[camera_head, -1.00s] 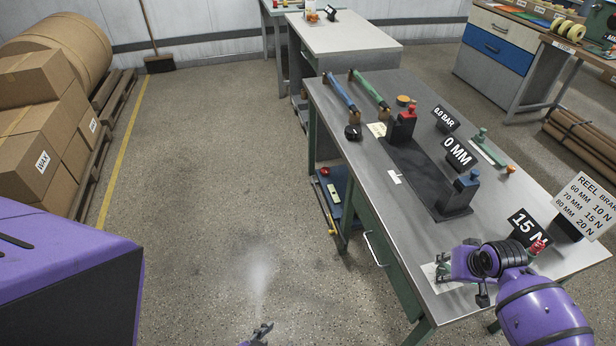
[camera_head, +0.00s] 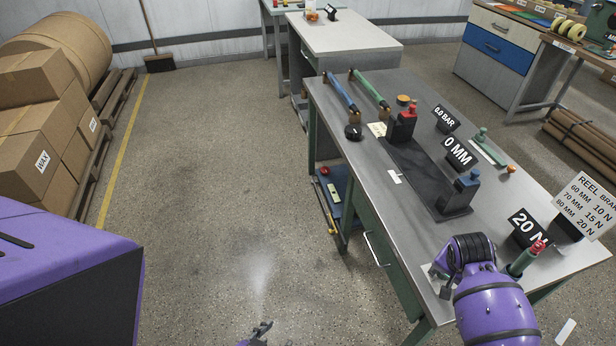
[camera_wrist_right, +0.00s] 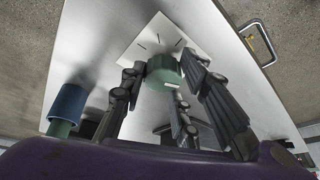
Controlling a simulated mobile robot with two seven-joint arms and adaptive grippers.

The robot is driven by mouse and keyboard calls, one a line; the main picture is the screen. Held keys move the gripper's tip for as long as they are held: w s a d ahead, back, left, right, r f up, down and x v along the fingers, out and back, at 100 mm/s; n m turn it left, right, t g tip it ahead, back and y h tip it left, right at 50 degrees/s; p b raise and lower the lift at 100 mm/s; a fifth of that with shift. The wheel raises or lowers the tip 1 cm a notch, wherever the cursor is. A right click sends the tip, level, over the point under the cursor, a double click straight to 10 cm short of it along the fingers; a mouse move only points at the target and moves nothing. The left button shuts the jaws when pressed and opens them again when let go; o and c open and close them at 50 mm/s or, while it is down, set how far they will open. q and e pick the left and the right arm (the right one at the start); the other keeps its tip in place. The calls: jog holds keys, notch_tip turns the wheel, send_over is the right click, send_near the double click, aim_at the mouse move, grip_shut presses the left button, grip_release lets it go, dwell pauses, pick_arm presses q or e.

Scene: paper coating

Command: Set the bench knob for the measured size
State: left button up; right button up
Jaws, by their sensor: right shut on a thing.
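The green bench knob (camera_wrist_right: 163,72) sits on a white plate with black tick marks in the right wrist view. My right gripper (camera_wrist_right: 165,88) has its fingers around the knob and is shut on it; in the head view my own wrist hides the knob. The force display (camera_head: 529,229) beside it reads 20 N. The size display (camera_head: 457,152) reads 0 MM. The reel brake sign (camera_head: 588,206) lists 60 MM 10 N, 70 MM 15 N and 80 MM 20 N. My left gripper (camera_head: 262,329) shows only partly at the bottom edge, over the floor.
On the steel bench (camera_head: 385,200) stands a dark gauge with a red-topped post (camera_head: 403,126) and a blue block (camera_head: 467,186). A red-topped green handle (camera_head: 525,258) stands close to my right wrist. The floor left of the bench is clear.

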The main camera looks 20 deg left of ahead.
jog(key=shift+w+d+r, duration=0.25)
jog(key=shift+d, duration=0.1)
jog(key=o, duration=1)
jog(key=shift+o, duration=0.2)
jog(key=shift+s+f, duration=0.1)
jog(key=shift+a+f, duration=0.1)
jog(key=shift+s, duration=0.1)
jog(key=v, duration=1.2)
